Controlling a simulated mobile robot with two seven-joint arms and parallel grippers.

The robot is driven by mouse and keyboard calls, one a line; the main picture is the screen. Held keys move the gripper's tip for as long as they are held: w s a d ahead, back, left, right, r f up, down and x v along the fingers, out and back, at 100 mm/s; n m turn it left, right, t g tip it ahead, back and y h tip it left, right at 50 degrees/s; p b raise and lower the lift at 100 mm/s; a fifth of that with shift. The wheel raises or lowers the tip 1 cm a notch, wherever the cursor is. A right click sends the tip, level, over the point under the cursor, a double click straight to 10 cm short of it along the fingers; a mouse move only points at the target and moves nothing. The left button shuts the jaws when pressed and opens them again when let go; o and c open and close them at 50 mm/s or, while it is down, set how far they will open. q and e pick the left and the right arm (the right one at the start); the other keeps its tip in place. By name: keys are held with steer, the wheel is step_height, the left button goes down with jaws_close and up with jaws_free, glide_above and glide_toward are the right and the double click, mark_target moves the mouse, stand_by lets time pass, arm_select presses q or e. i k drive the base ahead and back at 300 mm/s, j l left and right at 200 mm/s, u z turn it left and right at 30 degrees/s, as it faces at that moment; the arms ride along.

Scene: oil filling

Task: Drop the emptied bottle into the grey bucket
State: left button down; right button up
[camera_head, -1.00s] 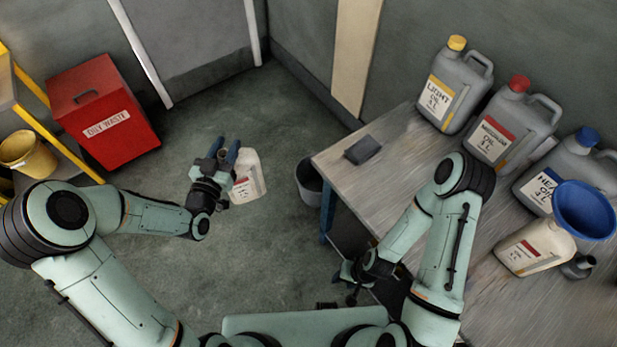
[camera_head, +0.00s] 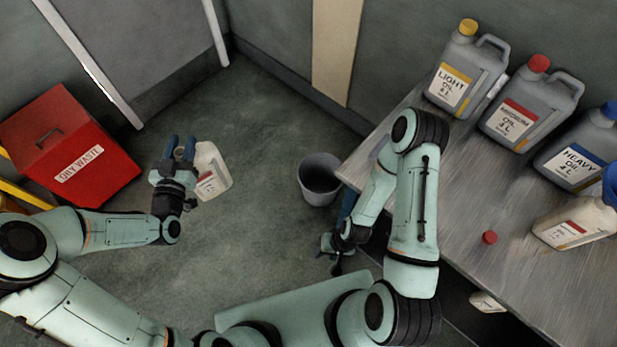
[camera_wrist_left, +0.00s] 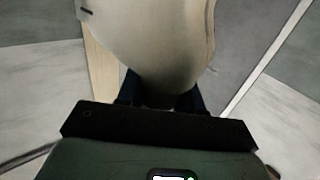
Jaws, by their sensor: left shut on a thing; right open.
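My left gripper (camera_head: 180,150) is shut on a white bottle (camera_head: 211,171) with a red and white label. It holds the bottle up in front of the open floor, left of the bucket; the bottle also fills the top of the left wrist view (camera_wrist_left: 150,40). The grey bucket (camera_head: 319,190) stands on the floor beside the table's left end. Its open top shows and it looks empty. My right gripper (camera_head: 335,253) is open and empty, low by the table's near left edge, in front of the bucket.
A red oily waste bin (camera_head: 95,150) stands at the left. The floor between bin and bucket is clear.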

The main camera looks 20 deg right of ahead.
mark_target(316, 191)
steer(key=i+j, duration=0.25)
steer(key=j, duration=0.15)
steer(key=i+j, duration=0.3)
steer(key=j, duration=0.15)
steer(key=z, duration=0.4)
steer(key=j+z, duration=0.15)
steer(key=z, duration=0.25)
steer(key=i+j+z, duration=0.1)
steer(key=z, duration=0.3)
steer(key=l+z, duration=0.1)
steer(key=z, duration=1.2)
steer(key=i, duration=0.45)
